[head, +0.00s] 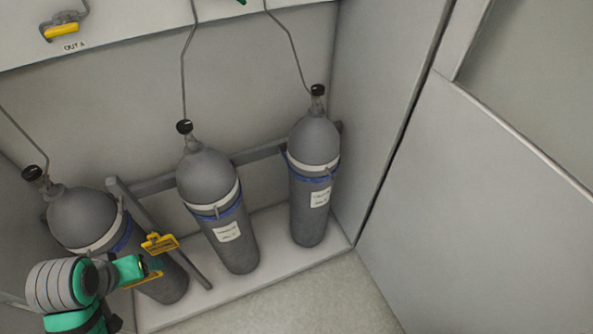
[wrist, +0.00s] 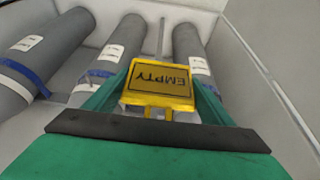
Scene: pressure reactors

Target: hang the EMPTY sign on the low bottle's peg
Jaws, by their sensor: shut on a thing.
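My gripper (head: 140,267) is at the lower left of the head view, in front of the left bottle (head: 82,217). It is shut on the yellow EMPTY sign (head: 160,243). In the wrist view the sign (wrist: 160,82) sits between the green fingers, its lettering upside down. The sign is held in the air, apart from the middle bottle (head: 206,175) and right bottle (head: 314,142). Small pegs show at the middle bottle's band (head: 217,212) and the right bottle's band (head: 331,175). The left bottle's peg is not clearly visible. I cannot tell which bottle is the low one.
Another yellow piece (head: 143,280) shows below my gripper, partly hidden. A grey rail (head: 258,153) runs behind the bottles, and a slanted bar (head: 160,232) stands between the left and middle ones. Thin tubes rise from the bottle tops. A grey wall (head: 480,190) closes the right side.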

